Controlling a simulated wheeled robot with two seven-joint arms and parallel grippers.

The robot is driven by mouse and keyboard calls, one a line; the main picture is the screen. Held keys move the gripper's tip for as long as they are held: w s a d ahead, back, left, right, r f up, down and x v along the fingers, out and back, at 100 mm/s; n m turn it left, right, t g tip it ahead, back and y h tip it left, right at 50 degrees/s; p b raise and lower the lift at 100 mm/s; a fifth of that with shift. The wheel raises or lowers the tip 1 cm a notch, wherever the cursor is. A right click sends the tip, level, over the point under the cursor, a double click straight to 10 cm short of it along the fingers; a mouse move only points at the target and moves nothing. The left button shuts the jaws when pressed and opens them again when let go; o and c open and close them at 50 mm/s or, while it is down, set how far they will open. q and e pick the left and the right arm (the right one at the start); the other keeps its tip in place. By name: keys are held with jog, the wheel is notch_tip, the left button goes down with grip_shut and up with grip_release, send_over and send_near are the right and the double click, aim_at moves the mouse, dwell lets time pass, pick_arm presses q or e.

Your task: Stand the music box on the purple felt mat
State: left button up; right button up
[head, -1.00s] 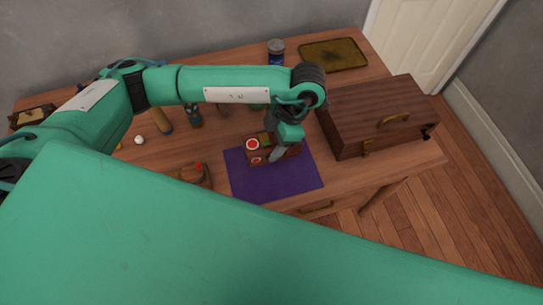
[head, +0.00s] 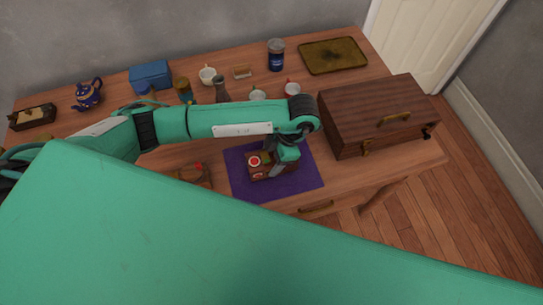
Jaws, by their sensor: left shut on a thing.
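The music box (head: 258,174) is a small dark reddish-brown box with round red-and-white marks. It is in the middle of the head view, over the purple felt mat (head: 303,183), within the mat's outline. I cannot tell whether its underside touches the mat. My left gripper (head: 279,167) reaches down from above and is shut on the music box at its right side. The gripper and wrist hide part of the box and the back of the mat. My right gripper is not in view.
A large wooden chest (head: 375,118) stands right of the mat. Behind my arm are cups (head: 292,88), a dark vase (head: 221,90), a jar (head: 276,54), a blue box (head: 151,75) and a teapot (head: 88,94). A brown item with red (head: 195,174) lies left of the mat.

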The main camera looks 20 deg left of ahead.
pick_arm(q)
jog(key=shift+f, duration=0.1)
jog(key=o, duration=1.2)
jog(key=v, duration=1.2)
jog(key=shift+b, duration=0.4)
jog(key=shift+d, duration=0.1)
